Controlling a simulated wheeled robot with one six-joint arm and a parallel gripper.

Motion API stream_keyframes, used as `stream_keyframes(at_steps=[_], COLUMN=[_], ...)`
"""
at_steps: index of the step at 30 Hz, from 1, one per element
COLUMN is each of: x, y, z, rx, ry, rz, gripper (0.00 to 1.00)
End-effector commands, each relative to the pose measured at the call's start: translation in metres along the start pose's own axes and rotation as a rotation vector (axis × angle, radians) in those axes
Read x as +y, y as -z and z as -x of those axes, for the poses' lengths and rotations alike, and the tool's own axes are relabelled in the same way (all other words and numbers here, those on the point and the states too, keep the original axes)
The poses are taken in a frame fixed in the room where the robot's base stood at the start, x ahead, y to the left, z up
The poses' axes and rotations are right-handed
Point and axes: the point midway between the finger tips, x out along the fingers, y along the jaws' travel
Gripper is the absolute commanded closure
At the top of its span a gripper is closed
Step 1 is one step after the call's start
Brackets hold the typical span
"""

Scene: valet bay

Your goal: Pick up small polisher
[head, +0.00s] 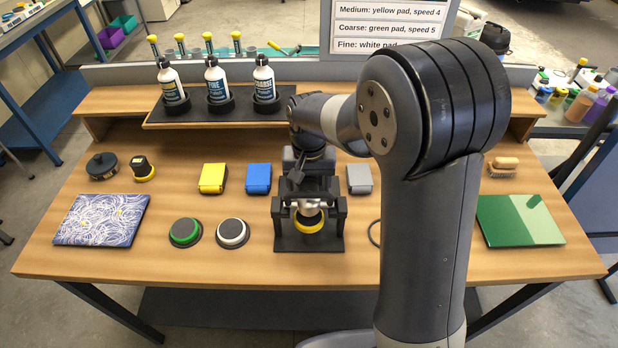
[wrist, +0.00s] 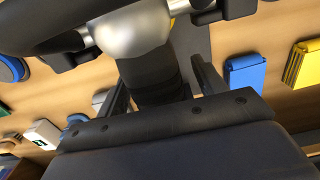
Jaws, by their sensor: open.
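A polisher (head: 309,209) with a black body, a silver head and a yellow pad rests in a black stand (head: 331,240) at the middle of the bench. My gripper (head: 306,176) is at its body from behind. In the wrist view, the open fingers of my gripper (wrist: 162,88) stand on either side of the black polisher body (wrist: 152,76), with the silver head beyond. Whether the fingers touch it cannot be told. A smaller black tool with a yellow base (head: 142,168) stands at the left; whether it is also a polisher is unclear.
Green (head: 185,232) and white (head: 232,233) pads lie at front left. A shelf (head: 190,115) behind holds bottles (head: 215,82). A green panel (head: 520,220) lies at the right.

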Motion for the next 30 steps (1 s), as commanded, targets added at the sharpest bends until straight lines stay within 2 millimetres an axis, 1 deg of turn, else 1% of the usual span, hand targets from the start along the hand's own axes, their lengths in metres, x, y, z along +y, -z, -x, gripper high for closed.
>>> stream_keyframes(at_steps=[5, 27, 28, 30], x=[0.0001, 0.0002, 0.0002, -0.0001], y=[0.0000, 0.0000, 0.0000, 0.0006], z=[-0.0003, 0.0002, 0.0002, 0.0015], rx=[0.000, 0.000, 0.000, 0.003], ry=[0.000, 0.000, 0.000, 0.001], rz=[0.000, 0.000, 0.000, 0.000], gripper=[0.34, 0.93, 0.96, 0.96])
